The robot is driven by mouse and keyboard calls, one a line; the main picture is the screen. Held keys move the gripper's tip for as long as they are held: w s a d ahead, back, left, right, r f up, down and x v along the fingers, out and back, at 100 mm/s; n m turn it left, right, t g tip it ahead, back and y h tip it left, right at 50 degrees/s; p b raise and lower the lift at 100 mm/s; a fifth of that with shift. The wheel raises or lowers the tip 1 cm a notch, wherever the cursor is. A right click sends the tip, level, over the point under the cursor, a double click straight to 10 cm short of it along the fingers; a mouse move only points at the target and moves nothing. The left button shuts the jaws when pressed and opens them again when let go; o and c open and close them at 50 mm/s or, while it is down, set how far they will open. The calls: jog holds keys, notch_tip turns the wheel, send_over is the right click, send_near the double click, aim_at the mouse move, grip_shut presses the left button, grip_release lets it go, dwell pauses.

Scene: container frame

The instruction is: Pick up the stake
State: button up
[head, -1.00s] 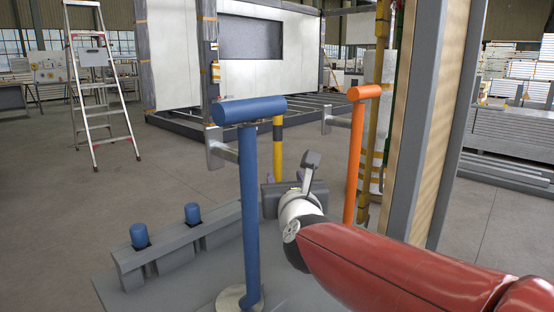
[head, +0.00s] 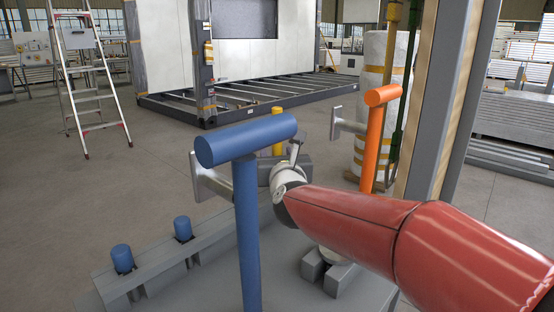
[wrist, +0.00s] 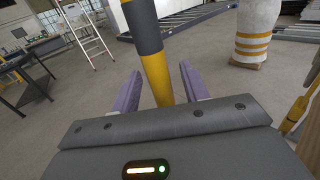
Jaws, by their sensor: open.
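A yellow stake with a dark grey band (wrist: 157,82) stands in the wrist view, partly tilted in the picture. My gripper (wrist: 160,70) is open, with one purple finger on each side of the stake's lower yellow part. The stake appears between the fingers; I cannot tell if it is fully within their reach. Its lower end is hidden behind the gripper body. In the head view, the yellow top of the stake (head: 277,115) shows beyond the blue T-handle, and my gripper (head: 284,172) is mostly hidden by the wrist and that handle.
A blue T-handled post (head: 247,240) stands close in front, with an orange one (head: 374,140) to the right. Low blue pegs (head: 121,258) sit on a grey rack at the left. A white wrapped roll (head: 378,75) and stepladder (head: 90,80) stand farther back on open floor.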

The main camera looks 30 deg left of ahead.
jog(key=shift+w+a, duration=0.2)
jog(key=shift+w, duration=0.05)
grip_shut()
jog(key=shift+r, duration=0.1)
